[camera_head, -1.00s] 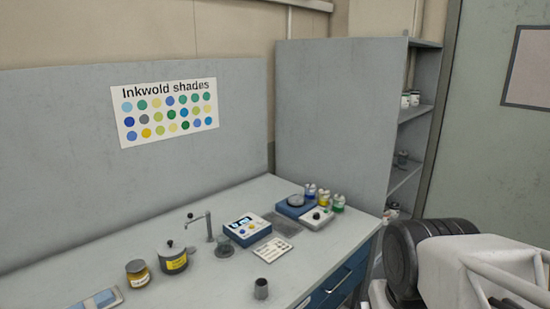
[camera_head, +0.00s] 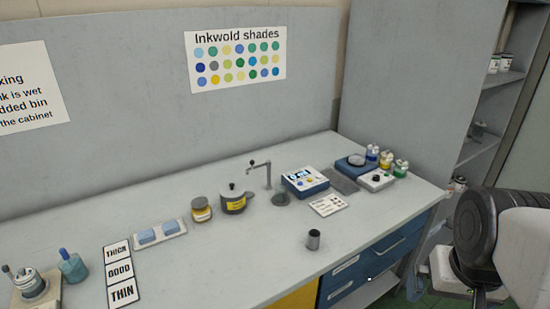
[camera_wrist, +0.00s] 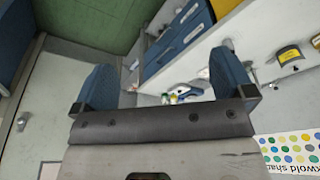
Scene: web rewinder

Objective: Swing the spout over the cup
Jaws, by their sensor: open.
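The spout (camera_head: 261,166) is a thin grey tap on an upright post at the back of the bench, with its arm pointing left. A dark grey metal cup (camera_head: 313,239) stands upright near the bench's front edge, apart from the spout. My gripper (camera_wrist: 165,85) shows in the wrist view with its two blue fingers wide apart and nothing between them. In the head view my arm is at the far right, off the bench; the fingers are not clear there.
A lidded pot (camera_head: 234,201), an amber jar (camera_head: 201,210), a blue-white dispenser box (camera_head: 304,181) and a label card (camera_head: 327,205) stand around the spout. A scale (camera_head: 357,167) and small bottles (camera_head: 387,160) are at right. Bench space left of the cup is clear.

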